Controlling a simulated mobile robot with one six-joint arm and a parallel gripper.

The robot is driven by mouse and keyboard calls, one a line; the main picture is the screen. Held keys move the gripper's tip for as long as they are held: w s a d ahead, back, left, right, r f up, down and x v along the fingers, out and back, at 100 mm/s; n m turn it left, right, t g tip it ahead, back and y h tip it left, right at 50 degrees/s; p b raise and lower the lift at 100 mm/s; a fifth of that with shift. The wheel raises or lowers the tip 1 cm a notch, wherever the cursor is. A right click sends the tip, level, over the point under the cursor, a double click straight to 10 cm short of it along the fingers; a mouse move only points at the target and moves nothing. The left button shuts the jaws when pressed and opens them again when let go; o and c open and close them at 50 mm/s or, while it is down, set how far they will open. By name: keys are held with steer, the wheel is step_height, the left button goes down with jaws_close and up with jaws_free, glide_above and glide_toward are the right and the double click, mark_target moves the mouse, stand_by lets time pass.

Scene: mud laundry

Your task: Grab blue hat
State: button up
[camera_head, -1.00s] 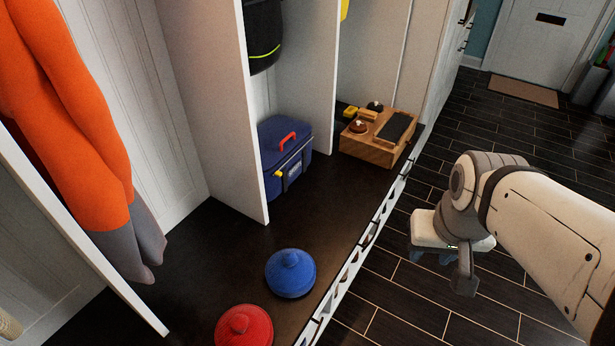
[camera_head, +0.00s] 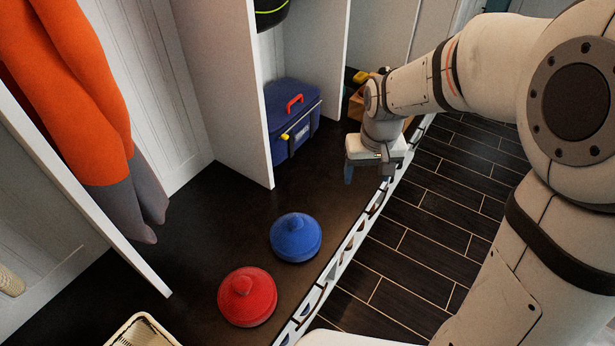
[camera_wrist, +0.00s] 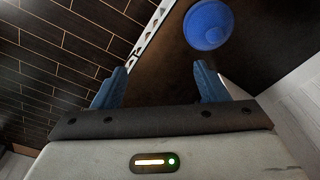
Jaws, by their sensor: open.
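The blue hat (camera_head: 296,237) is a rounded cap with a small knob on top, lying on the dark bench. My gripper (camera_head: 367,176) is behind and to the right of it in the head view, over the bench's right edge, apart from the hat. In the wrist view my gripper (camera_wrist: 158,88) shows two blue fingers spread wide with nothing between them. The blue hat (camera_wrist: 208,25) is at the top of that view, right of centre, beyond the fingertips.
A red hat (camera_head: 247,297) lies in front of the blue one. A blue box with a red handle (camera_head: 292,122) stands in a cubby behind. A white slatted edge (camera_head: 340,262) borders the bench. White dividers stand left, with orange clothing (camera_head: 70,90) hanging there. A basket rim (camera_head: 145,322) shows below.

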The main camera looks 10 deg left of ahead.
steer(key=w+a+f+n+b, duration=0.2)
steer(key=w+a+f, duration=0.2)
steer(key=a+f, duration=0.75)
steer(key=n+g+b, duration=0.1)
glide_above(294, 217)
step_height(294, 217, down, 10)
steer(key=shift+f, duration=0.15)
steer(key=f, duration=0.2)
steer(key=shift+s+a+f+b, duration=0.1)
steer(key=shift+a+f+b, duration=0.1)
steer(key=shift+f+b, duration=0.15)
steer(key=f, duration=0.5)
steer(key=shift+d+f, duration=0.2)
steer(key=shift+f, duration=0.15)
steer(key=shift+c, duration=0.4)
steer(key=c, duration=1.3)
steer(key=shift+o, duration=0.2)
steer(key=shift+r, duration=0.1)
